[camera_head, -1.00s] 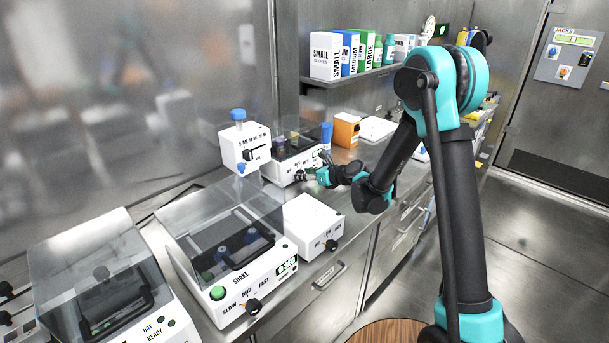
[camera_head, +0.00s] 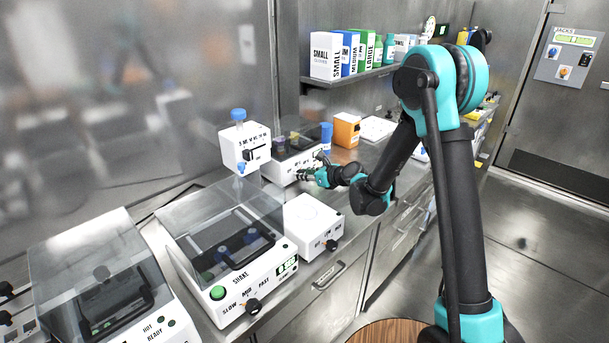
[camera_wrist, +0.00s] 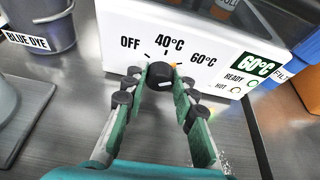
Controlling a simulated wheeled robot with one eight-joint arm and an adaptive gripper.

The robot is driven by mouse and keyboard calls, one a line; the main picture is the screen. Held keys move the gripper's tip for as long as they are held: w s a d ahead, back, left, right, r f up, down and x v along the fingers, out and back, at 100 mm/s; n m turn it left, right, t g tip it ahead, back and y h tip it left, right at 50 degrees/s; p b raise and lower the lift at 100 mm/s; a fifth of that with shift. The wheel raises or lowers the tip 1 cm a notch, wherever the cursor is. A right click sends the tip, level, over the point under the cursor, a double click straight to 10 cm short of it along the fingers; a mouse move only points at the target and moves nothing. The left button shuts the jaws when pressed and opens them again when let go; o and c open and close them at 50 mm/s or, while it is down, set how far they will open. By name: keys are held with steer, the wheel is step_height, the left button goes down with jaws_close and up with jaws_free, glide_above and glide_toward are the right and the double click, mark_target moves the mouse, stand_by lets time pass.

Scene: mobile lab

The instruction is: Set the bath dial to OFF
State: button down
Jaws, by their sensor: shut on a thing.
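The bath dial (camera_wrist: 159,76) is a black round knob on the white front of the bath (camera_wrist: 118,22). OFF is printed at its left, 40°C above it and 60°C at its right. A small orange mark shows on the 60°C side. The green display (camera_wrist: 259,66) reads 60°C. My gripper (camera_wrist: 160,84) has its green and black fingers on either side of the knob, shut on it. In the head view my gripper (camera_head: 304,174) is at the front of the bath (camera_head: 274,176), and the dial is too small to make out.
A grey bucket labelled BLUE DYE (camera_wrist: 42,28) stands left of the bath. In the head view, a shaker (camera_head: 222,309) and a white box (camera_head: 306,226) stand nearer on the counter. An orange box (camera_head: 346,130) stands beyond the bath. The floor at right is clear.

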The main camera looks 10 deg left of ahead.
steer(key=shift+s+a+n+t+h, duration=0.15)
steer(key=shift+n+t+h, duration=0.25)
steer(key=shift+n+t, duration=0.85)
steer(key=shift+f+n, duration=0.1)
steer(key=shift+n, duration=0.25)
steer(key=c, duration=1.2)
jaws_free()
steer(key=v, duration=1.2)
steer(key=shift+r, duration=0.25)
